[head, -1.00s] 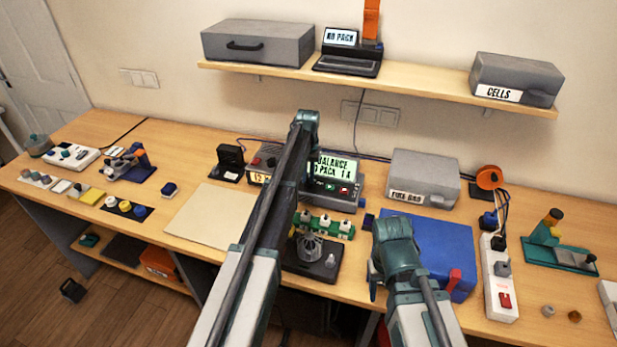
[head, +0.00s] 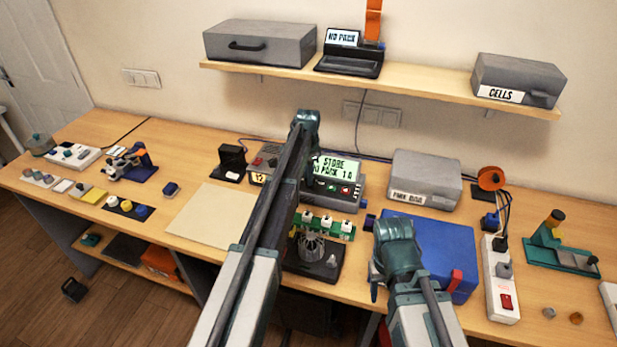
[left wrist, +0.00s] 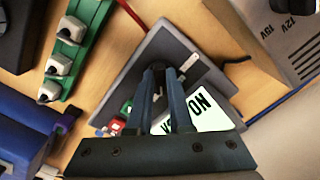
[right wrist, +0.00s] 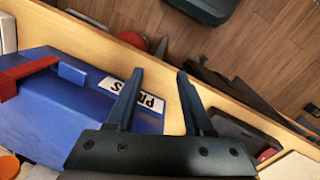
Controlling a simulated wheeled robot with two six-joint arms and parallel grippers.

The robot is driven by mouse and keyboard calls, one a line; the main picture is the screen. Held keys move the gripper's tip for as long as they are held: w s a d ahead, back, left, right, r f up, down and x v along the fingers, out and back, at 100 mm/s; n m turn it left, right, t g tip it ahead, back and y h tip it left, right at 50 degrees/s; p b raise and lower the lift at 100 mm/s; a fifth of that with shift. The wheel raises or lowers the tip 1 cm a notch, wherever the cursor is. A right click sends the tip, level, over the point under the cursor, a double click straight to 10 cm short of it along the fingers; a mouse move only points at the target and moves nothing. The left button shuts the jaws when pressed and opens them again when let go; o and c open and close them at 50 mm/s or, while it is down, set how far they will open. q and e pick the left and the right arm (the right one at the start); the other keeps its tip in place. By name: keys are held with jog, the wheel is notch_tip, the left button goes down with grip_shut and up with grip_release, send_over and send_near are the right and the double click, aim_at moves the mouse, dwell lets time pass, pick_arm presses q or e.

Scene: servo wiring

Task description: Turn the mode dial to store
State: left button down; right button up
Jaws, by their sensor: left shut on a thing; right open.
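The charger (head: 348,205) stands at the back of the bench, and its lit display (head: 338,168) reads STORE above NO PACK. It also shows in the left wrist view (left wrist: 128,88), where its screen (left wrist: 207,110) is partly covered by my fingers. My left gripper (left wrist: 166,72) is shut on the mode dial at the charger's front. The dial is mostly hidden between the fingers, and in the head view my left arm covers it. My right gripper (right wrist: 160,75) is open and empty above the front of the bench, beside the blue case (right wrist: 75,100).
A green board with white servos (head: 325,224) and a black stand (head: 315,262) lie in front of the charger. The grey fire bag box (head: 425,180) is right of it. A white power strip (head: 500,280) stands further right. The beige mat (head: 212,215) is bare.

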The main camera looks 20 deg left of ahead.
pick_arm(q)
jog(key=shift+m, duration=1.5)
jog(key=c, duration=0.8)
grip_release()
notch_tip(320, 180, up, 14)
jog(key=p, duration=1.4)
jog(key=shift+f, duration=0.1)
